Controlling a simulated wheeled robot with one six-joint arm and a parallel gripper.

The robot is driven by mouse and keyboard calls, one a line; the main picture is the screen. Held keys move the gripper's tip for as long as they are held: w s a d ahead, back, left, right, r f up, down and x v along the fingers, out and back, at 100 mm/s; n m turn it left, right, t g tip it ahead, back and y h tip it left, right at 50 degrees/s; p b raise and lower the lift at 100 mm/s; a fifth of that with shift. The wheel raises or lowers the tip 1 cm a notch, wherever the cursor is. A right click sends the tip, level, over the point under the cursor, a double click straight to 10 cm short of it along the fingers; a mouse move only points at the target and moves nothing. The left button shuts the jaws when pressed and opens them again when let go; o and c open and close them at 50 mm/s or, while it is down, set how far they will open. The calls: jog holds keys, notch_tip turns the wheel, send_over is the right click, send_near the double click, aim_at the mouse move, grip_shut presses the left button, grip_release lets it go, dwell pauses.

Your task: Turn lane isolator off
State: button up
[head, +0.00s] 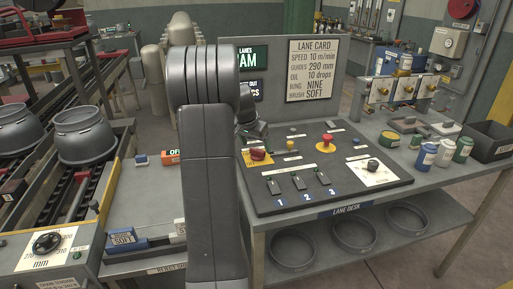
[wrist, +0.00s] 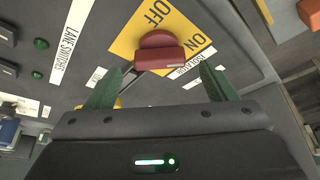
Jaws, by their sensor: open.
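The lane isolator is a red rotary handle (head: 257,154) on a yellow plate at the left of the lane desk panel. In the wrist view the red handle (wrist: 160,58) lies roughly crosswise, its right end beside the word ON. The word OFF on the yellow plate (wrist: 128,40) is above the handle in that view. My gripper (wrist: 160,86) is open, its two green fingers either side of and just short of the handle, with nothing between them. In the head view my arm hides much of the gripper.
The panel (head: 325,185) also carries a red mushroom button (head: 326,143) on yellow, a black knob (head: 373,165) and three numbered switches (head: 298,183). An orange block (head: 171,157) lies left of my arm. Cans (head: 426,156) stand at the desk's right.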

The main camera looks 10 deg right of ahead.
aim_at(257, 153)
jog(key=shift+x, duration=1.35)
jog(key=c, duration=1)
